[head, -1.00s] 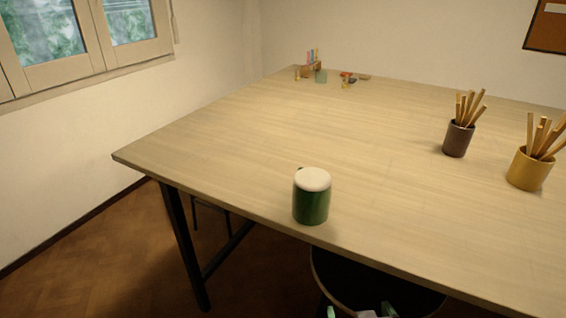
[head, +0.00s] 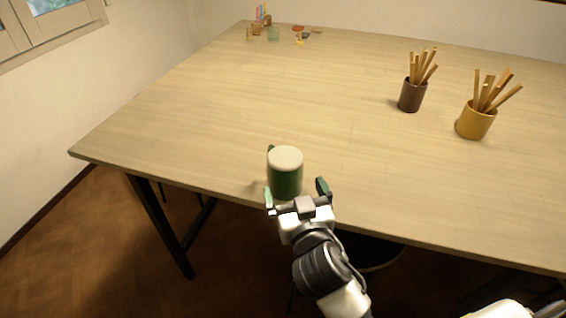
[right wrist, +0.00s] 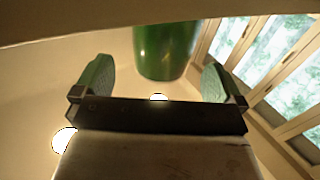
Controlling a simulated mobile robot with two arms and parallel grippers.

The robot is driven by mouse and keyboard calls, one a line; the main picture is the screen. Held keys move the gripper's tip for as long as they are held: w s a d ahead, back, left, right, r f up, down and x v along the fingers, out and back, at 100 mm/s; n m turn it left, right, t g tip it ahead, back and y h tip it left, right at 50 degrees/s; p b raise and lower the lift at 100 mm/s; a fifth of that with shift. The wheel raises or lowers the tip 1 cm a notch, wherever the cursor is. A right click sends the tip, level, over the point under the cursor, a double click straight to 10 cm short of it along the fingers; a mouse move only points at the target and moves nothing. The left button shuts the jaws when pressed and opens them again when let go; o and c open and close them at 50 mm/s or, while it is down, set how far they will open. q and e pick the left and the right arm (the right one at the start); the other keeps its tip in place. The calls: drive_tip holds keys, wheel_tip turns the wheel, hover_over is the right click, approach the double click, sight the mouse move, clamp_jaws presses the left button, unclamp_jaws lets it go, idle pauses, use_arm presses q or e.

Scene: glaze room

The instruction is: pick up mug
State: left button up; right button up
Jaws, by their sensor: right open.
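The mug (head: 285,178) is dark green with a pale, whitish top, and stands upright near the front edge of the table. A small dark part, perhaps its handle, shows at its upper left. My right gripper (head: 296,194) is open at the table's front edge, just in front of the mug. In the right wrist view the green mug (right wrist: 165,48) shows beyond and between the two spread green fingertips (right wrist: 158,78), with nothing held. I cannot tell from the head view how far the fingers reach around it. My left gripper is not in view.
The wooden table (head: 200,130) is mostly clear around the mug. A dark brown cup of sticks (head: 411,97) and a yellow cup of sticks (head: 476,122) stand at the right. Small coloured items (head: 273,34) sit at the far left corner. A dark round stool (head: 375,250) is below the front edge.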

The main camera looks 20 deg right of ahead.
sight(289, 185)
drive_tip(key=w, duration=0.4)
drive_tip(key=w+p, duration=0.1)
drive_tip(key=w, duration=0.1)
drive_tip(key=shift+f, duration=0.4)
drive_tip(key=shift+c, duration=0.2)
drive_tip(key=c, duration=0.9)
